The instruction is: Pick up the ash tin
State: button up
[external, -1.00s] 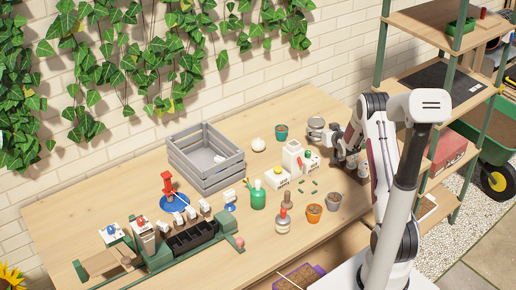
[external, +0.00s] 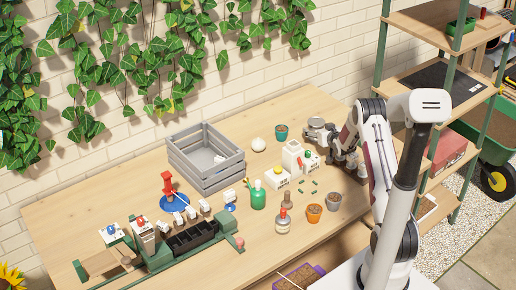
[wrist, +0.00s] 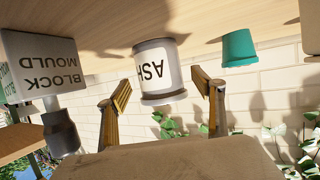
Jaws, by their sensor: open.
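The ash tin (wrist: 155,70) is a pale grey can with a white "ASH" label. It appears upside down in the wrist view, between my gripper's two fingers and ahead of them. In the external view the tin (external: 316,121) stands near the back right of the table, partly hidden by my gripper. My gripper (wrist: 162,90) is open and empty, its fingers apart on either side of the tin's outline. I cannot tell whether a finger touches it. In the external view my gripper (external: 332,138) is low over the table, close to the tin.
Terracotta (external: 314,213) and grey pots (external: 334,202) stand nearer the front.

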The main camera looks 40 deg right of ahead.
jog(key=shift+x, duration=1.25)
jog(key=c, duration=1.5)
